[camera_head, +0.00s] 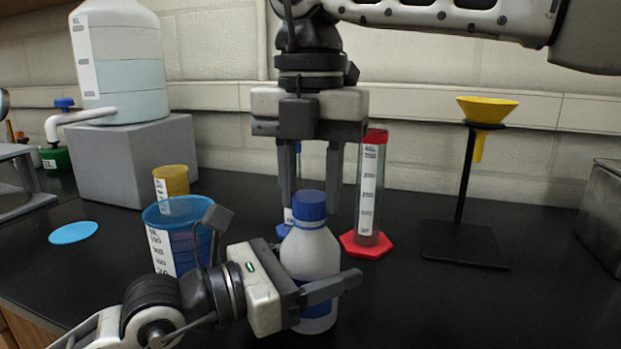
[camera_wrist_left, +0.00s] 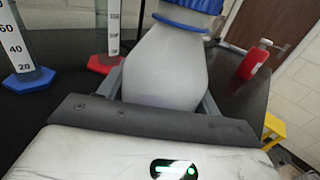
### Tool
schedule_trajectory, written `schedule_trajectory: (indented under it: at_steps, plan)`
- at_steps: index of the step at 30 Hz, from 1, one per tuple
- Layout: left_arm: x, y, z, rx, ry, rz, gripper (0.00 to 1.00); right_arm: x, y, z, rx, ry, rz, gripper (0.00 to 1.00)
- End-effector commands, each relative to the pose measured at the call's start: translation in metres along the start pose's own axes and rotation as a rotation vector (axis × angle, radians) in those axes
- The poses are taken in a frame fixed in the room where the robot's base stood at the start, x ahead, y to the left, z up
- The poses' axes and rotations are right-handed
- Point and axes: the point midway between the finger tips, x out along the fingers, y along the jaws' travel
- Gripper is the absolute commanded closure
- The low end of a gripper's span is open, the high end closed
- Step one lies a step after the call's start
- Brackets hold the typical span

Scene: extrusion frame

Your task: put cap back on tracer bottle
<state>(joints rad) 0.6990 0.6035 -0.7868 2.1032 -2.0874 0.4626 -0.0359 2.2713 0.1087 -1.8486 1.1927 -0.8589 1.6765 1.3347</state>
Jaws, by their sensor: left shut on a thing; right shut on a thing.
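A white tracer bottle (camera_head: 309,250) stands or is held upright at the middle of the black bench; it also fills the middle of the left wrist view (camera_wrist_left: 165,70). My left gripper (camera_head: 318,272) comes in from the left and is shut around the bottle's body. The blue cap (camera_head: 310,206) is at the top of the bottle, in line with the neck; its lower part shows in the left wrist view (camera_wrist_left: 190,20). My right gripper (camera_head: 311,210) points down from above and is shut on the cap. I cannot tell whether the cap is fully seated.
A blue beaker (camera_head: 185,235) and a yellow cup (camera_head: 171,181) stand left of the bottle. A red-based cylinder (camera_head: 369,190) stands close behind it, with a blue-based one (camera_head: 284,230) partly hidden. A funnel stand (camera_head: 464,200) is at the right. The bench between is clear.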

Motion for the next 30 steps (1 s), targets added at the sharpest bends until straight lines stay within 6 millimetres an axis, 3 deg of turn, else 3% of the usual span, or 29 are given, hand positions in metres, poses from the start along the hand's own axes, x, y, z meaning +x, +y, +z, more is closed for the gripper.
schedule_trajectory:
  at_steps: [1,2,8,21,30]
  plan:
    - [0.0000,0.0001,-0.0006,0.000,0.001,0.000,0.77,0.0012,-0.0001,0.0000,0.000,0.001,0.000,0.87]
    - [0.0000,0.0001,-0.0005,0.000,0.001,0.000,1.00,0.0014,0.0000,0.0001,0.000,0.000,0.001,0.87]
    - [0.0000,0.0001,-0.0006,0.000,0.002,0.000,1.00,0.0010,-0.0003,0.0001,0.153,0.000,0.002,0.87]
    - [0.0000,0.0001,-0.0007,0.001,0.002,0.000,1.00,0.0015,-0.0016,-0.0010,1.228,0.000,0.005,0.87]
    - [0.0001,0.0002,-0.0008,0.000,0.002,0.001,1.00,0.0061,0.0002,-0.0081,1.775,-0.019,-0.019,0.86]
